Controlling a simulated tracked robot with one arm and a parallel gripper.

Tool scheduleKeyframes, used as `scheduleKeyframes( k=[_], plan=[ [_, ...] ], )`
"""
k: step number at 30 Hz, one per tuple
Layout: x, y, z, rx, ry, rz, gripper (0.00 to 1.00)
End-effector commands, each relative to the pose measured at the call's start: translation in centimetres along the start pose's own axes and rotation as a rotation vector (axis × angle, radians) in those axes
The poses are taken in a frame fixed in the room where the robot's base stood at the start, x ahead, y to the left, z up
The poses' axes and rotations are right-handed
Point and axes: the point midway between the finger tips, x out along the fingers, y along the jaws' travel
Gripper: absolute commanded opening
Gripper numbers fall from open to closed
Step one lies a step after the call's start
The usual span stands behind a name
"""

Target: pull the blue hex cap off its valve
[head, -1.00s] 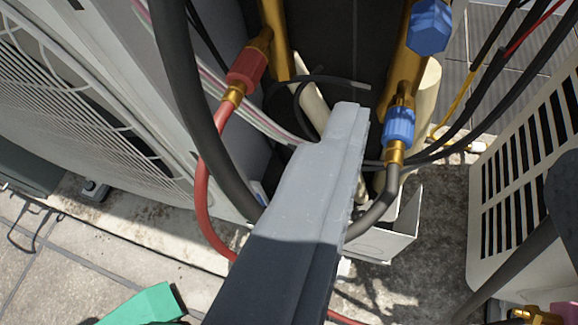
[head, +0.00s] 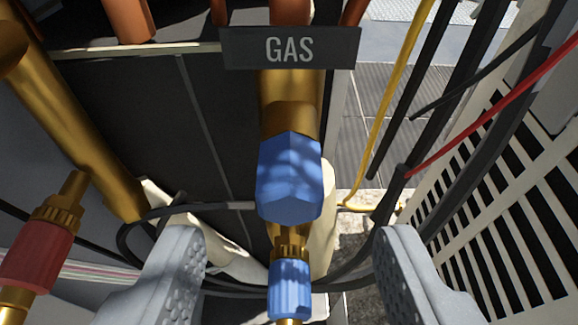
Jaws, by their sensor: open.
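The blue hex cap (head: 290,178) sits on the brass valve (head: 289,105) in the middle of the head view, below a dark label reading GAS (head: 290,48). A smaller blue knurled fitting (head: 290,289) is just below the cap, on a brass thread. My gripper (head: 290,255) is open, with one grey ribbed finger at the lower left and one at the lower right. The cap lies between and a little beyond the fingertips in the picture. Neither finger appears to touch it.
A red fitting (head: 36,255) on brass is at the left, beside another brass valve body (head: 85,130). Black cables and a red wire (head: 490,105) run at the right, before a slatted white condenser (head: 510,200). A yellow hose (head: 385,110) hangs right of the valve.

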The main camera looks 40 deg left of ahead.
Motion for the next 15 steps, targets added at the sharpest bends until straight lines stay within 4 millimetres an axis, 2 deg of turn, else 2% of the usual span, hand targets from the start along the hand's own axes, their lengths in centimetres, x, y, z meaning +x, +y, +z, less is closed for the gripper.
scheduleKeyframes(
  k=[1, 6, 15],
  plan=[
    [0.8, -0.2, 0.2, -0.001, 0.000, -0.003, 0.50],
    [2.4, -0.1, 0.2, 0.003, -0.001, -0.002, 0.50],
    [3.1, 0.0, 0.1, 0.001, -0.002, 0.001, 0.50]
  ],
)
